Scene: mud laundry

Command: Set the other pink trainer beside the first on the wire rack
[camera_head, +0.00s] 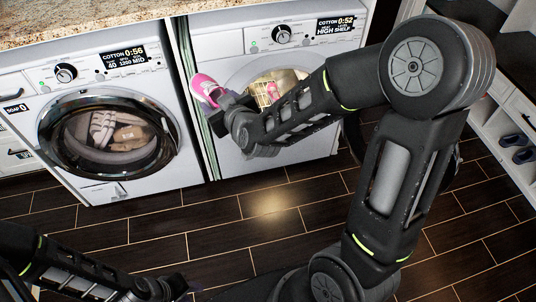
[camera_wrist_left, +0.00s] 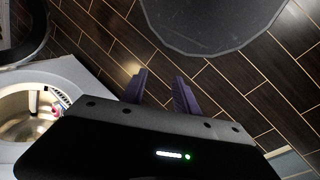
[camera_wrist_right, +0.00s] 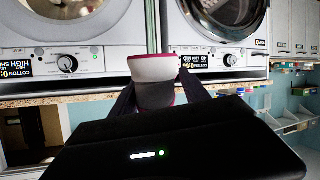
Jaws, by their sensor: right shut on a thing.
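A pink trainer with a white sole (camera_head: 207,90) is held up in front of the gap between the two machines. My right gripper (camera_head: 222,100) is shut on it; the right wrist view shows the trainer's white and pink end (camera_wrist_right: 154,70) between the fingers. The right machine's drum (camera_head: 245,78) is open and lit. Inside it are a pale wire-like grid (camera_head: 261,92) and a small pink thing (camera_head: 272,91), too small to make out fully and partly hidden by my right arm. My left gripper (camera_wrist_left: 162,88) is open and empty above the floor.
The left machine (camera_head: 110,135) is shut, with a striped shoe (camera_head: 103,128) and a brown thing behind its glass. A granite worktop (camera_head: 80,18) runs above. Shelves with dark shoes (camera_head: 515,140) stand at the right. The tiled floor (camera_head: 150,235) in front is clear.

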